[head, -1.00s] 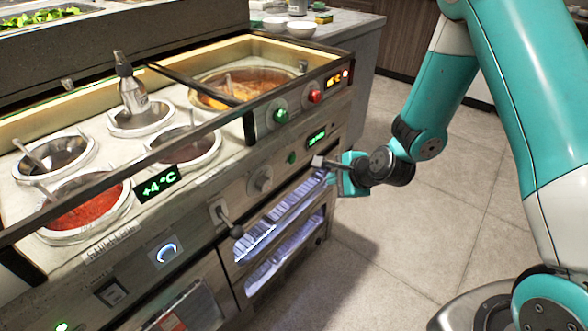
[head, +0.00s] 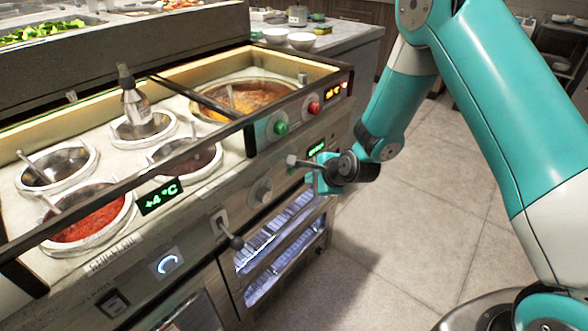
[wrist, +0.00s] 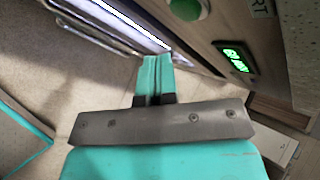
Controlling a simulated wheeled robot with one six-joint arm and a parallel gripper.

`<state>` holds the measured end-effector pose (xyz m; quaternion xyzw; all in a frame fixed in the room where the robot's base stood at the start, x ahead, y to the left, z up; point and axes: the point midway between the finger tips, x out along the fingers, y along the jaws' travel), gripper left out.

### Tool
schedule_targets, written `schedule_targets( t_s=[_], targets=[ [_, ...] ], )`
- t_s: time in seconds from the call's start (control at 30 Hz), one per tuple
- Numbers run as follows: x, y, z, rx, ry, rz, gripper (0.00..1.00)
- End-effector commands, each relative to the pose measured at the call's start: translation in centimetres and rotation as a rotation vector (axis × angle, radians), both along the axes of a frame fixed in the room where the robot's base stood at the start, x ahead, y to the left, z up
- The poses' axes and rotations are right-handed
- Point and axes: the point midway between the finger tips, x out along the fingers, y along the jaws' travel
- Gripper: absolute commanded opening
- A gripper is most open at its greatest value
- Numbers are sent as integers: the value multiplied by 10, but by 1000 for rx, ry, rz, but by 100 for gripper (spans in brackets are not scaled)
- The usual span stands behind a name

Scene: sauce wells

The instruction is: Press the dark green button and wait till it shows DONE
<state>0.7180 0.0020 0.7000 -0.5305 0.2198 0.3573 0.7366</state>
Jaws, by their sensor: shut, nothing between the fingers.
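The dark green button (wrist: 186,8) is at the top of the wrist view, cut off by the frame edge, set in a pale ring on the counter's metal front. A small display (wrist: 236,60) with green characters is beside it; I cannot read them. In the head view the display (head: 316,149) also glows green, and my arm largely hides the button. My gripper (wrist: 155,60) is shut and empty, its teal fingers together. In the head view my gripper (head: 314,181) is close in front of the panel, below the display. The fingertips appear apart from the button.
A larger green button (head: 280,128) and a red button (head: 314,108) sit higher on the front. A grey knob (head: 262,191) and a lever (head: 236,242) are left of my gripper. Sauce wells fill the counter top. Open floor lies to the right.

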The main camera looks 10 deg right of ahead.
Motion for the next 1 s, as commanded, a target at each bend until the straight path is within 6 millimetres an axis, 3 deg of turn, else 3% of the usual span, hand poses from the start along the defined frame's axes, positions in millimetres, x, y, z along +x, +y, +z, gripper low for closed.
schedule_targets(
  t_s=[0.27, 1.0],
  targets=[
    [16, 12, 0, -1, 0, 1, 0],
    [17, 12, 0, 0, 0, -1, 0]
  ],
)
